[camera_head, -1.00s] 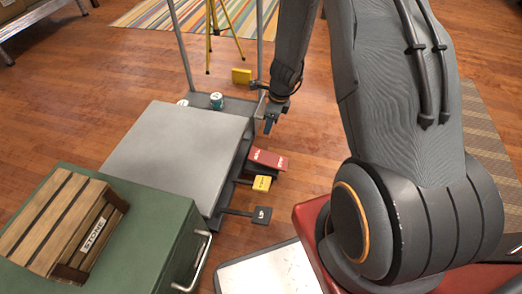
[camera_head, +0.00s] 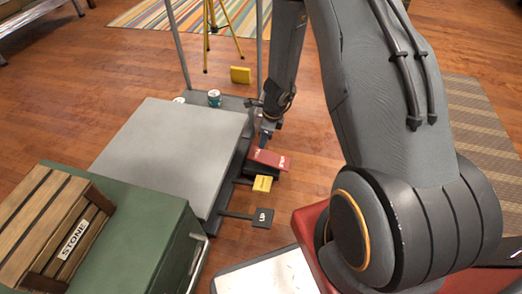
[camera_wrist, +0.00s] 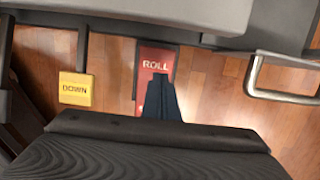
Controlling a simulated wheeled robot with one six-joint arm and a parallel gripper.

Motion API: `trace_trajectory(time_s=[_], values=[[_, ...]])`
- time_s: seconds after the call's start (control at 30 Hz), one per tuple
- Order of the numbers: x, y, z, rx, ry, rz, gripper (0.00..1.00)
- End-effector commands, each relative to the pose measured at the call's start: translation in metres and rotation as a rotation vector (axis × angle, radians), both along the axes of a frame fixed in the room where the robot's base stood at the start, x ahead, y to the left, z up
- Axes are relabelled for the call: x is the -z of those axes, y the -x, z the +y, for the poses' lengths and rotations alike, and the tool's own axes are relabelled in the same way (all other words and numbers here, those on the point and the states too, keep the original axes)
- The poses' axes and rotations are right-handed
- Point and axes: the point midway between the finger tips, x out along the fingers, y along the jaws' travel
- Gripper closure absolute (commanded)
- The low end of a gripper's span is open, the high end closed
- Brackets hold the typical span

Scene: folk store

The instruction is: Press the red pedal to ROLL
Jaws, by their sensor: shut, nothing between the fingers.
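The red pedal (camera_head: 269,160) juts from the right side of the grey lift cart (camera_head: 170,141), low over the floor. In the wrist view the red pedal (camera_wrist: 154,62) bears the word ROLL at its upper part. My gripper (camera_head: 264,142) is shut and empty, pointing down at the pedal's far edge. In the wrist view my gripper's fingers (camera_wrist: 160,80) overlap the red pedal just below the word ROLL and hide its lower part. I cannot tell whether they touch it.
A yellow pedal (camera_head: 262,184) marked DOWN and a black pedal (camera_head: 263,217) marked UP sit nearer on the cart. A green cabinet (camera_head: 135,240) carries a wooden crate (camera_head: 30,225) labelled STONE. Bare wooden floor (camera_head: 310,150) lies right of the pedals.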

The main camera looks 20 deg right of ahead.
Motion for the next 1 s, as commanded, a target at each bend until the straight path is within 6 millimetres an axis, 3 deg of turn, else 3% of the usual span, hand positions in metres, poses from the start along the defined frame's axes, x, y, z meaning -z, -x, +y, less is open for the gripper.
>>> trace_trajectory(time_s=[0.1, 0.3, 0.8, 1.0], values=[[0.019, -0.002, 0.002, 0.0, 0.001, 0.001, 1.0], [0.034, -0.004, 0.005, 0.0, 0.001, -0.001, 1.0], [0.037, -0.004, 0.006, -0.001, 0.0, 0.0, 1.0], [0.044, -0.01, 0.018, -0.003, -0.001, 0.001, 1.0]])
